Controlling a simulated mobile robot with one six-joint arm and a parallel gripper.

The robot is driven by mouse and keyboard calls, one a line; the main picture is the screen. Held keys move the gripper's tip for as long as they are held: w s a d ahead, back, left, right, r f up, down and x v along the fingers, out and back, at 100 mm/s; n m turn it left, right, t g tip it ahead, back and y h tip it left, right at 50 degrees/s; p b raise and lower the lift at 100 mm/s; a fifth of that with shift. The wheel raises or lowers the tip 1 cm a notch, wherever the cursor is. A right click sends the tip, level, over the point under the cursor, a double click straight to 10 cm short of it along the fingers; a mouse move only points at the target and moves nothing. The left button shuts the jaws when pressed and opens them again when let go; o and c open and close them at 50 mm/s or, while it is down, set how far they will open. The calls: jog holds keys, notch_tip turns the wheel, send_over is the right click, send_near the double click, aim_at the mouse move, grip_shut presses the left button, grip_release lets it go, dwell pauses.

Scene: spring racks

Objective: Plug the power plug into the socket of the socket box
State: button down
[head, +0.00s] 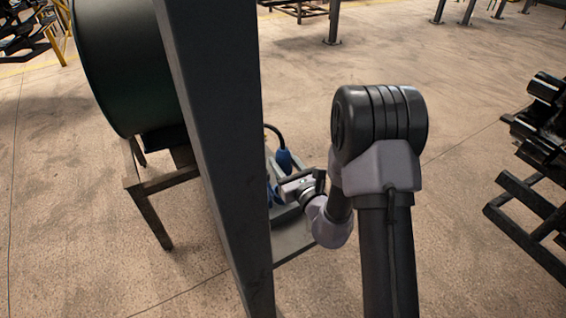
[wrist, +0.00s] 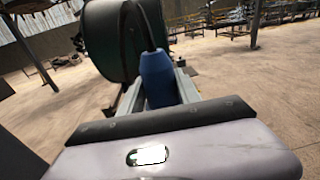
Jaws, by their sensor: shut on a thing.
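The blue power plug (head: 284,159) stands roughly upright with a black cable looping from its top. In the wrist view the plug (wrist: 157,80) rises just beyond my gripper's housing. My gripper (head: 284,186) is shut on the plug, though the fingertips are mostly hidden in both views. More blue shows just below the gripper in the head view, partly covered by a dark post. I cannot tell whether that is the plug's lower part or the socket box. The socket opening is hidden, so I cannot tell whether the plug touches it.
A dark post (head: 215,130) stands close in front, left of my gripper. A grey stand (head: 290,240) lies beneath the gripper. A large dark green drum (head: 115,60) on a metal frame is at the left. Black racks (head: 535,205) stand at the right, with open floor between.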

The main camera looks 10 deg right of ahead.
jog(key=f, duration=0.1)
jog(key=f+b, duration=0.1)
jog(key=f, duration=0.1)
jog(key=shift+w+a+b, duration=0.1)
jog(key=shift+a+b, duration=0.1)
jog(key=shift+b, duration=0.1)
jog(key=shift+f+b, duration=0.55)
jog(key=shift+f, duration=0.05)
jog(key=shift+d+f+b, duration=0.1)
jog(key=shift+f+b, duration=1.95)
jog(key=shift+f, duration=0.3)
jog(key=c, duration=0.8)
grip_release()
jog(key=shift+o, duration=0.2)
